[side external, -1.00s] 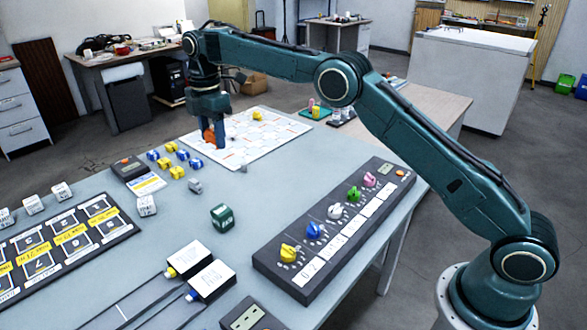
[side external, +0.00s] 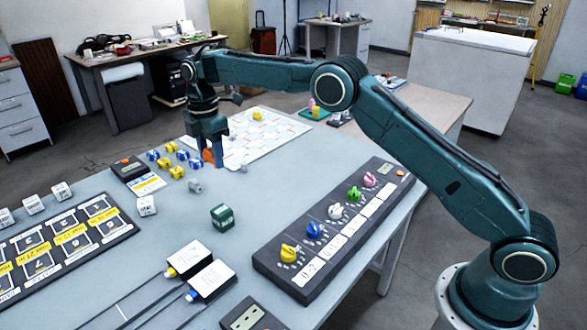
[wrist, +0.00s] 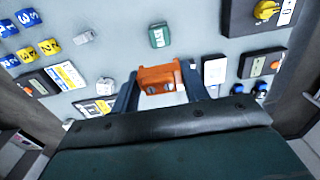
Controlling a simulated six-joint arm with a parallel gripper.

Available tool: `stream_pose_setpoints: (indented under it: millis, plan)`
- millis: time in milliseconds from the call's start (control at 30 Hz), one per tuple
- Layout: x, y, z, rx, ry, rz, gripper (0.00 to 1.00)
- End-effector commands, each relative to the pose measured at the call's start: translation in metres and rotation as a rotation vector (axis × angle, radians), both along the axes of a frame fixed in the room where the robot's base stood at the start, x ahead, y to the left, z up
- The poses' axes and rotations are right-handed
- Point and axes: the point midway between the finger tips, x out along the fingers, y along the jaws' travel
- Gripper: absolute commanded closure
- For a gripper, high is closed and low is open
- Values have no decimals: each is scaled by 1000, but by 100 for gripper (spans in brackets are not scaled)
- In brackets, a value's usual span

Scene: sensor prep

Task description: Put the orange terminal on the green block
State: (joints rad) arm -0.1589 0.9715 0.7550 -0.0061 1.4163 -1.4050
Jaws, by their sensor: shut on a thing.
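The orange terminal (wrist: 160,77) is between the two fingers of my gripper (wrist: 160,92) in the wrist view. My gripper is shut on it. In the side view the orange terminal (side external: 208,155) shows partly behind a finger of my gripper (side external: 210,158), near the front left edge of the white grid board. I cannot tell how far above the table it is held. The green block (side external: 222,216) stands on the table, nearer the side camera and apart from my gripper. In the wrist view the green block (wrist: 159,36) is beyond the terminal, with nothing seen on top.
Blue and yellow small blocks (side external: 177,172) stand left of my gripper. A grey piece (side external: 195,187) lies between my gripper and the green block. A dark panel with coloured knobs (side external: 335,232) stands right of the green block. The table around the green block is clear.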

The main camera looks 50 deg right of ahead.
Motion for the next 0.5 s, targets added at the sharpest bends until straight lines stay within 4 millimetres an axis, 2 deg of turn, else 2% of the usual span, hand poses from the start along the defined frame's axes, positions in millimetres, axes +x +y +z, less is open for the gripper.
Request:
stream_pose_setpoints:
  millis: [300,500]
  plan:
    - [-1,0,-62,-1,4,1,77]
    - [-1,0,-92,0,1,1,77]
